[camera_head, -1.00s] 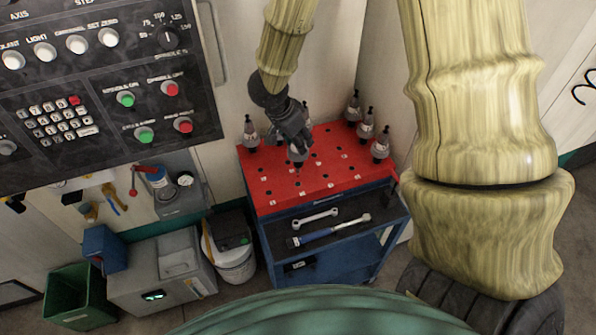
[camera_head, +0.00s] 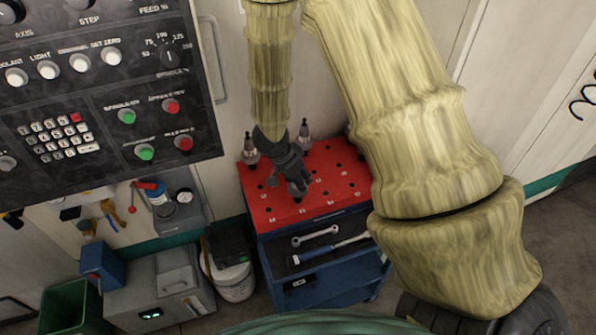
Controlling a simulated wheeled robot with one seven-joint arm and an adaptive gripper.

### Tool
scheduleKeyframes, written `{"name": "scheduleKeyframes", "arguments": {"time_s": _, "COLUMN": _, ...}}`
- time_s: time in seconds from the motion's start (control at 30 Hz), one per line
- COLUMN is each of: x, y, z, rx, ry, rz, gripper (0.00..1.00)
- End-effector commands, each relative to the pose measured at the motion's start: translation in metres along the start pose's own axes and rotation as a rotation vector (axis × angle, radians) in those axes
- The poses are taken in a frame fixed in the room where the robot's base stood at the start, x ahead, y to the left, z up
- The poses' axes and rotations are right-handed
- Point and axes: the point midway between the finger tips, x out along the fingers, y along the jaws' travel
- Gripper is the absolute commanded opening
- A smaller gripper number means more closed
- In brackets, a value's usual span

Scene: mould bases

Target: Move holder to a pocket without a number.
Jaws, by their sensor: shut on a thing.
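My gripper (camera_head: 296,180) is shut on a dark and grey tool holder (camera_head: 299,193). The holder hangs upright over the front half of the red pocket board (camera_head: 338,176) on the blue cart. I cannot tell whether its lower end touches the board. The board has rows of dark pockets, and small white marks show near some of them, too small to read. Another holder (camera_head: 250,151) stands at the back left corner, and one more (camera_head: 304,136) stands at the back, behind my gripper. My arm hides the board's right end.
A blue cart (camera_head: 338,282) carries the board. A control panel (camera_head: 95,100) is at upper left. A white bucket (camera_head: 234,280) stands left of the cart.

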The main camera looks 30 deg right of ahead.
Motion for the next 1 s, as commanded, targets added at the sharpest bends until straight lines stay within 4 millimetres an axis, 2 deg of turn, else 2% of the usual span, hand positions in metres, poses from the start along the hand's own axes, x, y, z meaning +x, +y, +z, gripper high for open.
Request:
{"name": "scheduleKeyframes", "arguments": {"time_s": 0.73, "x": 0.011, "y": 0.000, "z": 0.004, "rx": 0.002, "ry": 0.000, "rz": -0.001, "gripper": 0.00}}
{"name": "scheduleKeyframes", "arguments": {"time_s": 0.77, "x": 0.011, "y": 0.000, "z": 0.005, "rx": 0.001, "ry": -0.001, "rz": 0.000, "gripper": 0.42}}
{"name": "scheduleKeyframes", "arguments": {"time_s": 0.8, "x": 0.011, "y": 0.000, "z": 0.005, "rx": 0.001, "ry": -0.001, "rz": 0.000, "gripper": 0.49}}
{"name": "scheduleKeyframes", "arguments": {"time_s": 0.87, "x": 0.011, "y": 0.000, "z": 0.005, "rx": 0.001, "ry": -0.001, "rz": 0.000, "gripper": 0.58}}
{"name": "scheduleKeyframes", "arguments": {"time_s": 1.0, "x": 0.011, "y": 0.000, "z": 0.005, "rx": 0.001, "ry": -0.001, "rz": 0.000, "gripper": 0.58}}
